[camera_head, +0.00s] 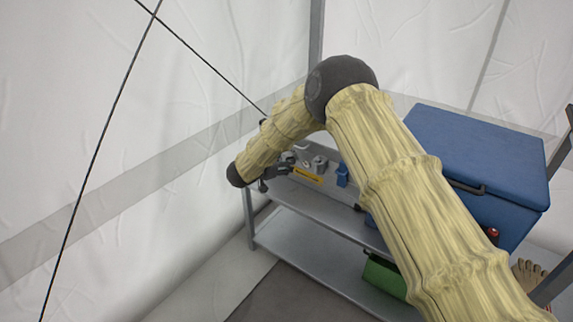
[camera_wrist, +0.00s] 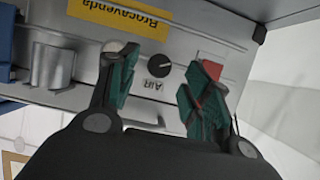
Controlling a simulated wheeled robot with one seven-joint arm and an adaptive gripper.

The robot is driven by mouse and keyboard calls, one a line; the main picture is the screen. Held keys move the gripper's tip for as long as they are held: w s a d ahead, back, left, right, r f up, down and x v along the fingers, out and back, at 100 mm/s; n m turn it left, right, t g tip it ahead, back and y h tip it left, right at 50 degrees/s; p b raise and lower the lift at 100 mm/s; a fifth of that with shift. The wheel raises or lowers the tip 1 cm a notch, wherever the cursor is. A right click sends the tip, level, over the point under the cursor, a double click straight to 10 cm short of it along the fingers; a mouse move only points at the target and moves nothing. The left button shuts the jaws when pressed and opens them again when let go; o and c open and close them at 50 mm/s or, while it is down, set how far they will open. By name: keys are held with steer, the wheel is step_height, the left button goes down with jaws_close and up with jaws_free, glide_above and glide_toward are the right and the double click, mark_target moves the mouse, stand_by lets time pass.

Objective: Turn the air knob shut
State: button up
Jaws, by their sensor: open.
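The air knob (camera_wrist: 160,66) is a small black round knob with a pale pointer mark, on a grey metal panel (camera_wrist: 215,30) with the label AIR beside it. In the wrist view it shows between the two green-padded fingers of my gripper (camera_wrist: 160,95). The fingers are spread apart on either side of it and do not appear to touch it. In the head view my gripper (camera_head: 277,173) is at the left end of the shelf unit, by the panel. The knob cannot be made out there.
A yellow label (camera_wrist: 118,17) and a red square (camera_wrist: 211,57) are on the panel near the knob. A metal cylinder (camera_wrist: 48,66) sticks out at left. A blue box (camera_head: 465,150) stands right on the grey shelf unit (camera_head: 310,205). Thin dark cords hang at left.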

steer(key=shift+x, duration=1.45)
steer(key=c, duration=1)
